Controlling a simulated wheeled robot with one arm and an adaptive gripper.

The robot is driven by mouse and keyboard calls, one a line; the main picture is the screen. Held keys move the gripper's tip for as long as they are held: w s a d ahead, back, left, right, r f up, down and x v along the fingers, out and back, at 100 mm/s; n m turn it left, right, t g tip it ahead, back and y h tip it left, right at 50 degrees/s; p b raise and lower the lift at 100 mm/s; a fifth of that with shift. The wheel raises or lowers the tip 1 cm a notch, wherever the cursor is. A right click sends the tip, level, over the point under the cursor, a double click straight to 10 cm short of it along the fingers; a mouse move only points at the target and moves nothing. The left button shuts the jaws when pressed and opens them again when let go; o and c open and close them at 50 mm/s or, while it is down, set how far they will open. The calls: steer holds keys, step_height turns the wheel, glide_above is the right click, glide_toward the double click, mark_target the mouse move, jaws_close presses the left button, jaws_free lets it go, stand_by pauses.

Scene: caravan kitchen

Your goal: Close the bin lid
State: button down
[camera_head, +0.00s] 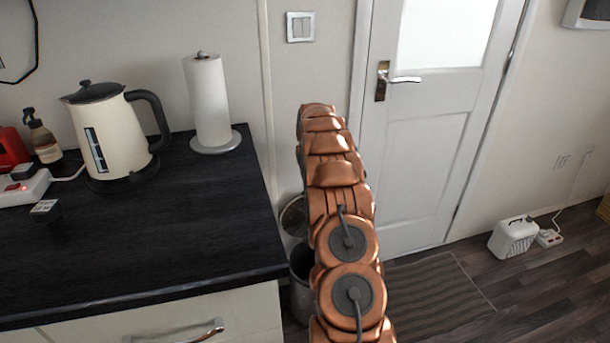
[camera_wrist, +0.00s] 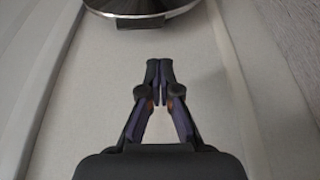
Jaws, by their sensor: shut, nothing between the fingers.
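The bin (camera_head: 301,286) is a grey metal cylinder on the floor, between the counter's end and my arm, which covers its right side. Its round lid (camera_head: 292,216) stands raised, tilted up behind the dark bin opening. In the wrist view the lid (camera_wrist: 122,7) is a dark disc with a shiny rim, cut off by the top edge, with a small dark tab below it. My gripper (camera_wrist: 158,66) is shut and empty, its fingertips a little below the lid in that picture and apart from it. In the head view my arm hides the gripper.
The dark counter (camera_head: 110,245) is left of the bin and holds a cream kettle (camera_head: 110,135) and a paper towel roll (camera_head: 208,105). A white door (camera_head: 430,140) is behind my arm. A mat (camera_head: 440,295) and open floor are at right.

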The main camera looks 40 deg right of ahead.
mark_target(303, 195)
steer(key=x, duration=0.8)
steer(key=shift+d+f+p, duration=0.1)
steer(key=shift+f+p, duration=0.05)
steer(key=shift+p, duration=0.15)
steer(key=shift+w+f, duration=0.1)
steer(key=shift+f, duration=0.1)
